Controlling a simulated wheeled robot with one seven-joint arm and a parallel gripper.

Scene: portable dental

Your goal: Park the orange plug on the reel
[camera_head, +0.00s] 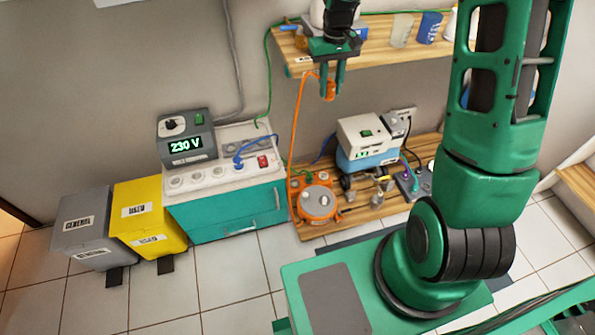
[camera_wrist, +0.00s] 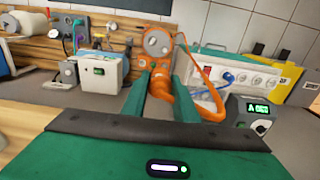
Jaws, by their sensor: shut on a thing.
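My gripper (camera_head: 332,84) is high in front of the wall shelf, fingers pointing down, shut on the orange plug (camera_head: 328,91). In the wrist view the plug (camera_wrist: 160,86) sits between the two green fingers (camera_wrist: 158,92). An orange cord (camera_head: 296,125) runs from the plug down to the reel. The orange reel (camera_head: 318,201), with a grey round hub, stands on the low wooden bench, below and apart from the plug. The reel also shows beyond the fingers in the wrist view (camera_wrist: 157,42). The plug's front end is hard to make out.
A teal cabinet (camera_head: 230,215) left of the reel carries a white socket strip (camera_head: 205,179) with a blue plug (camera_head: 239,161) and a 230 V box (camera_head: 186,138). A white-and-blue machine (camera_head: 368,140) stands right of the reel. The wooden shelf (camera_head: 385,45) is beside my gripper.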

